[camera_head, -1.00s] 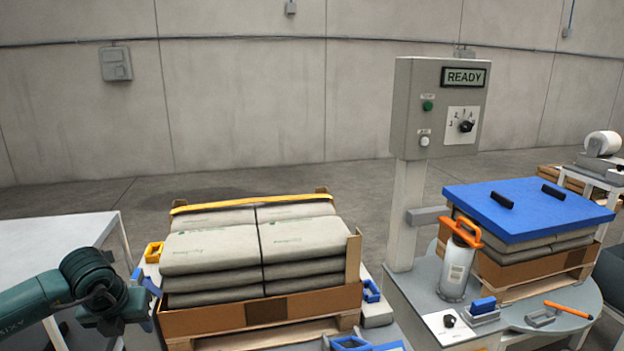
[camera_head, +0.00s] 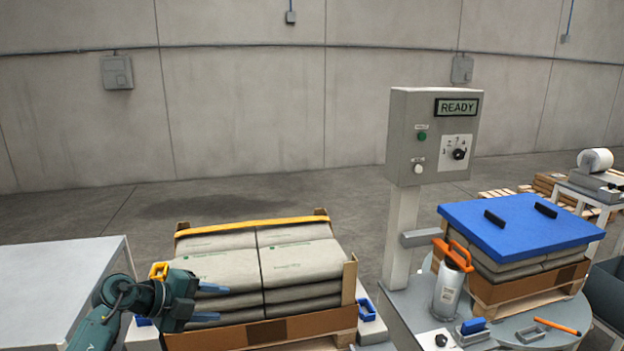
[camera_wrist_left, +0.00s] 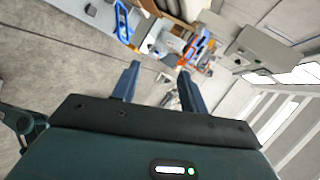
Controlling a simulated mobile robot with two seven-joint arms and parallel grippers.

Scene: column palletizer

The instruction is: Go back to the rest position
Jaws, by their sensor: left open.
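My left gripper (camera_head: 212,303) is open and empty in the head view, in front of the left side of the stack of grey sacks (camera_head: 290,262). Its two blue-grey fingers point right, and I cannot tell whether they touch the sacks. In the left wrist view the fingers (camera_wrist_left: 157,82) stand apart with nothing between them. The sacks lie in a brown cardboard tray (camera_head: 250,336) on a pallet, with a yellow strip along the back. My right gripper is not in view.
A grey control box (camera_head: 432,138) reading READY stands on a post at centre right. A second sack stack under a blue board (camera_head: 515,222) is at the right, with an orange-handled cylinder (camera_head: 449,285) beside it. A pale table (camera_head: 70,280) is at the left.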

